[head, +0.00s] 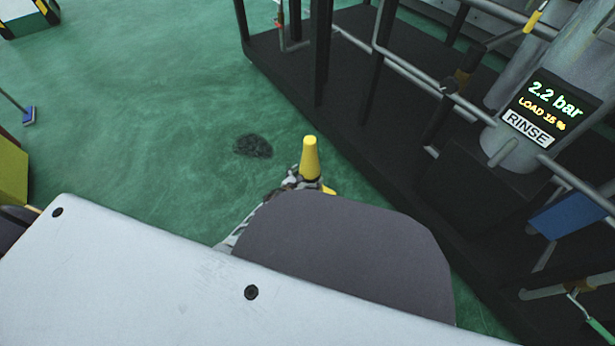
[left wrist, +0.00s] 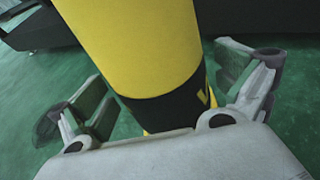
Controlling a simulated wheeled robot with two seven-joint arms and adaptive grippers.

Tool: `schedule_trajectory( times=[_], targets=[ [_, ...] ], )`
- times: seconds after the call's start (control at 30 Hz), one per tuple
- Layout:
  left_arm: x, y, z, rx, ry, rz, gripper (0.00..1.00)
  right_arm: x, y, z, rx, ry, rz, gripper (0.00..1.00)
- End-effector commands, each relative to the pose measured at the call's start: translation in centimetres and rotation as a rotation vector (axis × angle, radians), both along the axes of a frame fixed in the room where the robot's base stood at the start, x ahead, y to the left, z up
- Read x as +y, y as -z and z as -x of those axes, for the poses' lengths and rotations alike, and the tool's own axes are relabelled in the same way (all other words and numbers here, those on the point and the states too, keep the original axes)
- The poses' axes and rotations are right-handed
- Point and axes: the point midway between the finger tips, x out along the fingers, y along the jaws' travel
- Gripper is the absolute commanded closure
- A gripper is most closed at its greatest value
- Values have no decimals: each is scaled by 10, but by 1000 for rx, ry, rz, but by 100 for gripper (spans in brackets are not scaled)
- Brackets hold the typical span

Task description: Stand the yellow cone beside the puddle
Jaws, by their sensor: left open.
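The yellow cone (head: 311,158) stands on the green floor just right of the dark puddle (head: 253,146) in the head view, with a gap of floor between them. Its lower part is mostly hidden behind my gripper and body. In the left wrist view the cone (left wrist: 140,45) fills the middle, with a black band low on it. My left gripper (head: 300,180) is at the cone. Its two fingers (left wrist: 165,100) are spread on either side of the cone, and floor shows between each finger and the cone. My right gripper is not in view.
A dark skid frame (head: 290,75) with pipes and a pressure display (head: 540,108) stands close to the right of the cone. A yellow container (head: 12,170) and a blue brush head (head: 29,116) are at the left edge. Floor beyond the puddle is clear.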

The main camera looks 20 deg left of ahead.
Motion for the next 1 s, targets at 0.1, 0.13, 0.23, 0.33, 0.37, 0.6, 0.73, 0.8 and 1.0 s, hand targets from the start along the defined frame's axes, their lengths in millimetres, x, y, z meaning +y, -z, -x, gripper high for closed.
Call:
schedule_trajectory(
  times=[0.1,0.13,0.23,0.33,0.37,0.6,0.73,0.8,1.0],
  targets=[
    [0,0,0,0,0,0,0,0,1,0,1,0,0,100],
    [0,0,0,0,0,0,0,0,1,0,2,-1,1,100],
    [0,-1,0,1,0,-1,0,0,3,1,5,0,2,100],
    [0,-2,2,2,0,-1,0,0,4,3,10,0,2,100],
    [1,-3,3,2,0,-1,0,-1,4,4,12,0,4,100],
    [5,-11,19,1,0,1,0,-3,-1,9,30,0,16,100],
    [8,-16,30,1,0,0,0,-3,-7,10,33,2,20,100],
    [10,-18,36,1,0,0,0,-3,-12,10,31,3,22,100],
    [15,-26,53,1,0,0,0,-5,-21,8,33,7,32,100]
  ],
)
